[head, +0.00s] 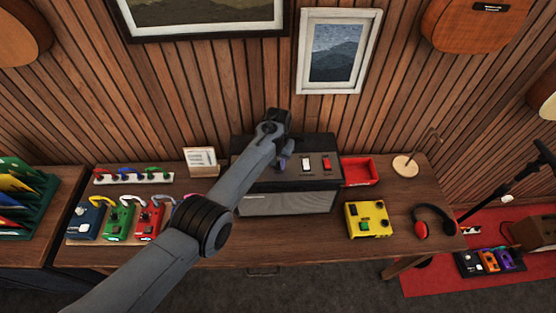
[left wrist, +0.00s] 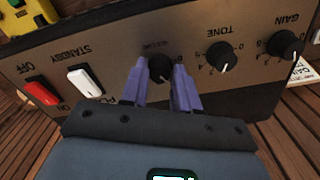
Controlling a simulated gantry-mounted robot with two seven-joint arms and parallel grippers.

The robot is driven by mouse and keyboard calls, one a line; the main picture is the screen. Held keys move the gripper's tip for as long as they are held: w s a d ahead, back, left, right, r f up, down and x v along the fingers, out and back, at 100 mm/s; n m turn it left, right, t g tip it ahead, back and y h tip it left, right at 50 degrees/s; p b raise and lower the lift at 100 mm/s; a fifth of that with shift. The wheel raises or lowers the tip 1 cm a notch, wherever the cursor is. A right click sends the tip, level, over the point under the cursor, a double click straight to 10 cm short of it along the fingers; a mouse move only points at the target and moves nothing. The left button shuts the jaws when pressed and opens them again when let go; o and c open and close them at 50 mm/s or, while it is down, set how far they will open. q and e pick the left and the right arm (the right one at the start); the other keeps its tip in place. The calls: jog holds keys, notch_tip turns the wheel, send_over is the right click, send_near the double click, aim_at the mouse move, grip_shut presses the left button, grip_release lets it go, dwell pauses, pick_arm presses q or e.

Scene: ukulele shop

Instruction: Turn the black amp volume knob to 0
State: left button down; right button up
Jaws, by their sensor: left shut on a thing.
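The black amp (head: 290,203) stands on the table against the slatted wall, with its control panel (left wrist: 205,85) upside down in the left wrist view. The small black volume knob (left wrist: 160,68) sits between the purple fingers of my left gripper (left wrist: 161,72), one finger on each side. The gripper is shut on it. The fingers partly cover the scale, so the exact setting cannot be read. In the head view my left gripper (head: 283,160) is over the amp top and hides the knobs. My right gripper is not in view.
Tone knob (left wrist: 221,57) and gain knob (left wrist: 285,45) are beside the volume knob. The white standby switch (left wrist: 85,80) and red power switch (left wrist: 42,92) are on the other side. A red tray (head: 360,171) and yellow pedal (head: 368,219) stand right of the amp.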

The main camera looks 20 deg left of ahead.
pick_arm(q)
jog(key=n, duration=0.2)
jog(key=shift+n, duration=0.3)
jog(key=n, duration=0.3)
jog(key=shift+n, duration=0.3)
jog(key=n, duration=0.3)
jog(key=shift+n+b, duration=0.75)
jog(key=shift+n, duration=1.45)
jog(key=c, duration=0.8)
grip_release()
jog(key=shift+c, duration=0.2)
